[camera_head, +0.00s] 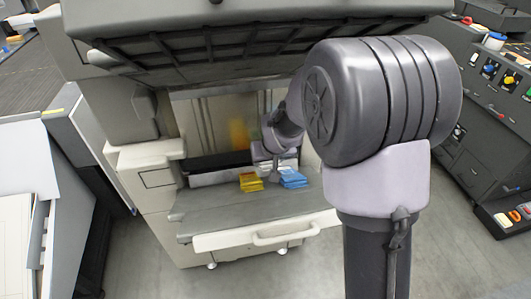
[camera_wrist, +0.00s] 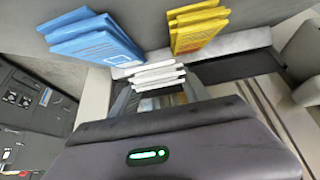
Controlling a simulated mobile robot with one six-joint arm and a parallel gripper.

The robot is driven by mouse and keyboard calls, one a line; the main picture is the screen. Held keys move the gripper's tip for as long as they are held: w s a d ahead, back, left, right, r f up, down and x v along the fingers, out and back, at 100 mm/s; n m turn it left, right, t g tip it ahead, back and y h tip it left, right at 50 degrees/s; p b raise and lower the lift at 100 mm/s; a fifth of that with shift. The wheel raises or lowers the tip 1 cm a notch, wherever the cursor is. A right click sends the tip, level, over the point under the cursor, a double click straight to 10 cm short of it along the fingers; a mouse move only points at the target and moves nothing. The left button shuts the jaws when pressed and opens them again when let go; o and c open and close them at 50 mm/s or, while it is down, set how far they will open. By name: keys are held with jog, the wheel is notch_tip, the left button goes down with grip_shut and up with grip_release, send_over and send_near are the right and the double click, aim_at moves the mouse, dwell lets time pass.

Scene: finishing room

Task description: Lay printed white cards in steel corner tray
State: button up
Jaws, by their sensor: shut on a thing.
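Several printed white cards (camera_wrist: 158,76) show as a small stack between my gripper's fingers in the wrist view. My gripper (camera_wrist: 160,88) is shut on them; its dark body hides part of the fingers. In the head view, my gripper (camera_head: 273,166) is low inside the machine's bay, just behind the blue cards, and its hold is too small to make out. The steel tray (camera_head: 222,178) lies at the back of the grey shelf, with a light wall and a dark inside. In the wrist view, its light wall (camera_wrist: 238,41) runs behind the white cards. I cannot tell whether the cards touch it.
A yellow card stack (camera_head: 251,182) and a blue card stack (camera_head: 292,178) lie on the shelf (camera_head: 215,212) in front of the tray. The machine's dark hood (camera_head: 230,45) overhangs the bay. The left part of the shelf is clear. A control console (camera_head: 485,100) stands at right.

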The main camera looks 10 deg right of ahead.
jog(key=shift+d, duration=0.15)
jog(key=shift+s+r, duration=0.1)
jog(key=shift+r, duration=0.2)
jog(key=s+r+m+h, duration=0.1)
jog(key=s+r+m, duration=0.2)
jog(key=s+r, duration=0.4)
jog(key=shift+s+r+h, duration=0.25)
jog(key=shift+r+h, duration=0.15)
jog(key=shift+r, duration=0.45)
jog(key=shift+d, duration=0.15)
